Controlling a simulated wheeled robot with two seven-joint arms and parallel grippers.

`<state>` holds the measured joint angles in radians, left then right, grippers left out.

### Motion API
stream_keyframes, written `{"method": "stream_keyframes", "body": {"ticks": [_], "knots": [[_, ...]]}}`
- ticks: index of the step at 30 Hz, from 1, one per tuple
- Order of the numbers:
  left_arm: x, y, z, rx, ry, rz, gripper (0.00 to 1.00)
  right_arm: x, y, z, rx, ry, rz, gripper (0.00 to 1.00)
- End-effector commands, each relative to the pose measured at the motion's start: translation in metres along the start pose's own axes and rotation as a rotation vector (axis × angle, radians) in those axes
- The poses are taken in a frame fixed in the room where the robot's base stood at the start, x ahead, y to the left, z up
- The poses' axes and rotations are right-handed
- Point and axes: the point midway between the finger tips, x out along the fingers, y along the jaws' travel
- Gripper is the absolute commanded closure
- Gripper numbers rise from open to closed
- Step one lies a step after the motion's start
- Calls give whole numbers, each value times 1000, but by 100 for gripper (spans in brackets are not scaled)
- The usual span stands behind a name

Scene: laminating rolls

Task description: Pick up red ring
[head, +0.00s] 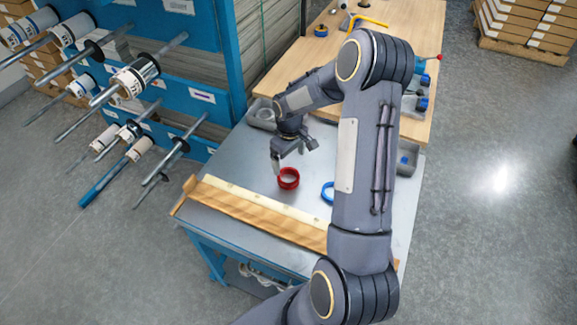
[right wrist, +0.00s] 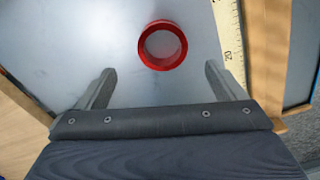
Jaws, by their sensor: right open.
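The red ring (head: 289,178) lies on the grey metal top of a work table (head: 240,160), close to a long ruler strip. In the right wrist view the red ring (right wrist: 162,45) sits ahead of the fingertips, between their lines and a little right of centre. My right gripper (head: 293,160) is open and empty, just beyond the ring in the head view. Its two fingers (right wrist: 160,80) are spread wide in the right wrist view and do not touch the ring. My left gripper is not in view.
A blue ring (head: 327,192) lies right of the red one, partly behind my right arm. A wooden strip with a ruler (head: 262,210) runs along the near table edge. A blue rack with rolls on rods (head: 137,77) stands left. Grey trays (head: 262,115) sit at the back.

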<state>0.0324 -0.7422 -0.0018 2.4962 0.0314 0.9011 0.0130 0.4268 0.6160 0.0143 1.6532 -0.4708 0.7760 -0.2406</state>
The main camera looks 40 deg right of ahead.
Motion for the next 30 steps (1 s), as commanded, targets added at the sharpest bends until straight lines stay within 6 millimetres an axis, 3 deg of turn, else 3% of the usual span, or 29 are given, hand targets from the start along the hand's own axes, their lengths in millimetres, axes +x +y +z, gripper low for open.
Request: {"method": "stream_keyframes", "body": {"ticks": [19,27,30], "knots": [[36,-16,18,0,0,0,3,81,-4,1,-7,-9,-1,10],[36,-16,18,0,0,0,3,84,-4,1,-6,-8,0,10],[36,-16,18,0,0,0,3,84,-4,1,-6,-8,0,20]]}}
